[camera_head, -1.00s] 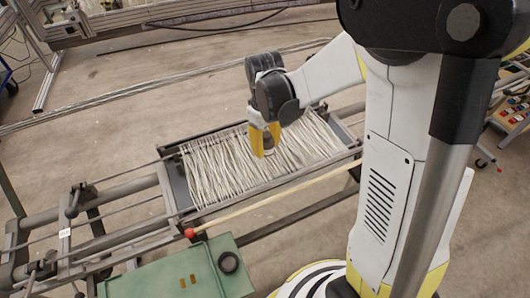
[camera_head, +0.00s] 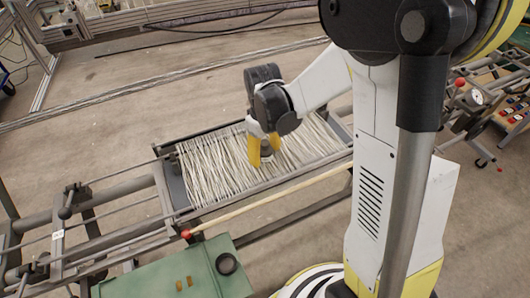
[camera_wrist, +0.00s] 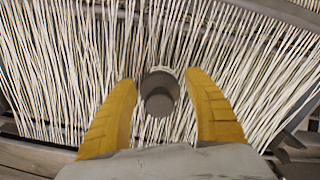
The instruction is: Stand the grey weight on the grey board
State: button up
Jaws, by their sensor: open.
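The grey weight (camera_wrist: 160,93) is a short round cylinder on the pale threads, seen from above in the wrist view. In the head view its grey side (camera_head: 267,150) shows between the yellow fingers. My gripper (camera_wrist: 160,98) is open, with one finger on each side of the weight and a gap at both sides. It also shows over the threads in the head view (camera_head: 264,153). I cannot tell for sure which part is the grey board; a flat grey panel (camera_head: 176,186) lies at the left end of the thread bed.
The pale threads (camera_head: 215,170) fill a metal frame. A wooden rod with a red ball end (camera_head: 186,233) runs along its near side. A green table (camera_head: 150,276) with a dark ring (camera_head: 227,264) stands at the lower left. Bare floor lies behind the frame.

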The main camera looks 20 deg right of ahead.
aim_at(264, 142)
notch_tip(264, 142, up, 12)
jog(key=p, duration=0.4)
jog(key=shift+w+f, duration=0.1)
jog(key=shift+f, duration=0.15)
jog(key=shift+r+p, duration=0.3)
jog(key=shift+r, duration=0.45)
jog(key=s+r+m+t, duration=0.5)
jog(key=s+r+t, duration=0.2)
jog(key=s, duration=0.6)
jog(key=shift+r+t, duration=0.3)
jog(key=shift+r, duration=0.35)
